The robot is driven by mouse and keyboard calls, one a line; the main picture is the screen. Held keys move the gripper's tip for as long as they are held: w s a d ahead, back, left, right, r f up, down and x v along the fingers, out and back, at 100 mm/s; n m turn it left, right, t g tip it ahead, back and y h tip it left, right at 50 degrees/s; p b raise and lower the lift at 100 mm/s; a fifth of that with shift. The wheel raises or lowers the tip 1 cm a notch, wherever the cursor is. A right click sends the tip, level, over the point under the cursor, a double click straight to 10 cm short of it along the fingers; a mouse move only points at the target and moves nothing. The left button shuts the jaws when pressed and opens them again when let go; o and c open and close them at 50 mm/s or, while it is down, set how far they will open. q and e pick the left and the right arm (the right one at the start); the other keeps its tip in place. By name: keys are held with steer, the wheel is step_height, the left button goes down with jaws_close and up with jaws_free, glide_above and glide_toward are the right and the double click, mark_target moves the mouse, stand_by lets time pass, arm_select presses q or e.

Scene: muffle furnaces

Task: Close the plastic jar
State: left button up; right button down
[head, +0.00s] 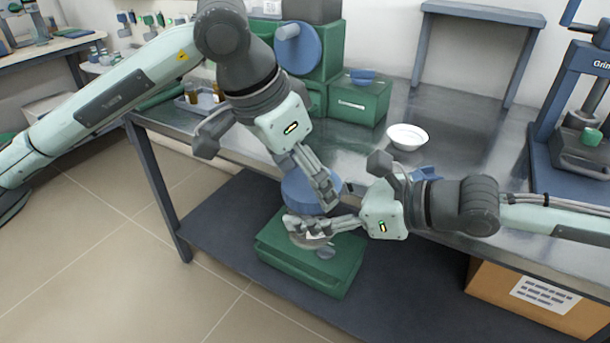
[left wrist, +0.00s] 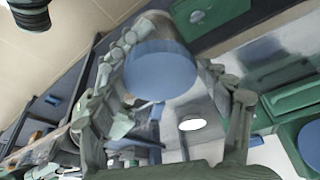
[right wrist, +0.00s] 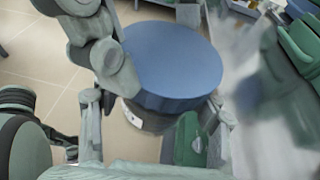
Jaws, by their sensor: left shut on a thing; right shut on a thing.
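A round blue lid (head: 303,192) is between the fingers of my left gripper (head: 318,190), which is shut on it from above. The lid's flat blue face also shows in the left wrist view (left wrist: 160,75) and, large, in the right wrist view (right wrist: 170,58). The plastic jar (right wrist: 150,118), greyish with a small white patch, shows just below the lid in the right wrist view. My right gripper (head: 308,230) comes from the right and is shut on the jar's body, mostly hidden by the fingers. Whether the lid touches the rim I cannot tell.
Both grippers are in front of the metal table (head: 400,170). Below them, a green case (head: 320,270) lies on the dark lower shelf. A white bowl (head: 407,136) stands on the table, near a green drawer box (head: 358,103). A blue-framed press (head: 580,120) stands at the right.

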arm_select(q)
steer(key=shift+m, duration=0.4)
steer(key=o, duration=0.8)
steer(key=shift+r, duration=2.3)
steer(key=shift+o, duration=0.2)
steer(key=shift+n, duration=0.3)
